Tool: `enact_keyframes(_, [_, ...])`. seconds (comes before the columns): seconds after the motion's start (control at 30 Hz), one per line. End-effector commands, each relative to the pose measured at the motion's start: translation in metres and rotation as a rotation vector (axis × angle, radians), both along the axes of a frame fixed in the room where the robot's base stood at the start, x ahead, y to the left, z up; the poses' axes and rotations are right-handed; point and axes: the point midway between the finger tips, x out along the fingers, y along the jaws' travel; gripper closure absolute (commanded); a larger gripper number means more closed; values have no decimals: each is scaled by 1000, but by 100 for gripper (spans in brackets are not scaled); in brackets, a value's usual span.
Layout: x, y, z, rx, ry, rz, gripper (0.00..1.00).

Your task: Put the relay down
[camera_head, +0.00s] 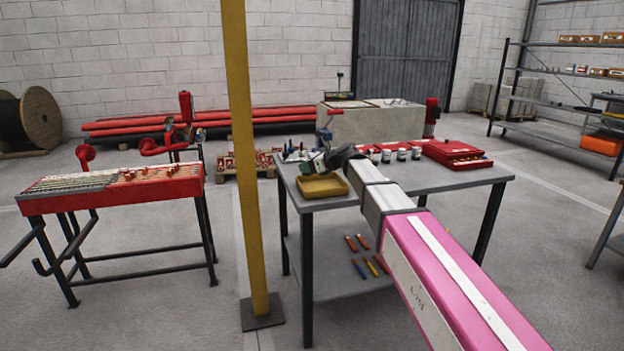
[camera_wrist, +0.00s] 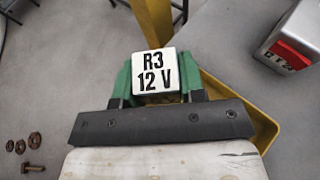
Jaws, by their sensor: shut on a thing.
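The relay (camera_wrist: 156,72) is a small white block whose top reads "R3 12 V". In the wrist view it sits between the green fingers of my gripper (camera_wrist: 157,84), which is shut on it. In the head view my gripper (camera_head: 318,162) is over the workbench, above or just behind a yellow tray (camera_head: 322,188). The tray's rim (camera_wrist: 236,98) shows below and to the right of the relay in the wrist view. My gripper hides part of the tray, and I cannot tell the relay's height above it.
The workbench (camera_head: 440,180) also holds a red case (camera_head: 455,153) and several small jars (camera_head: 401,154). A yellow post (camera_head: 243,150) stands left of the bench. Rusty nuts and a bolt (camera_wrist: 33,167) lie left of my gripper.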

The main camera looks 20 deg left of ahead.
Motion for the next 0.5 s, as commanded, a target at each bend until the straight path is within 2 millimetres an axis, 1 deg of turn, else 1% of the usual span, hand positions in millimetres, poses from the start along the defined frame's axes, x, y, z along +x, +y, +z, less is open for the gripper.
enact_keyframes(0.03, [9, -3, -5, -1, 1, -1, 89])
enact_keyframes(0.17, [19, -8, -12, -1, 0, 0, 89])
enact_keyframes(0.27, [21, -10, -15, 0, 0, 0, 89])
enact_keyframes(0.37, [21, -10, -21, 0, 0, 1, 89])
enact_keyframes(0.5, [20, -10, -40, 0, 3, 1, 89])
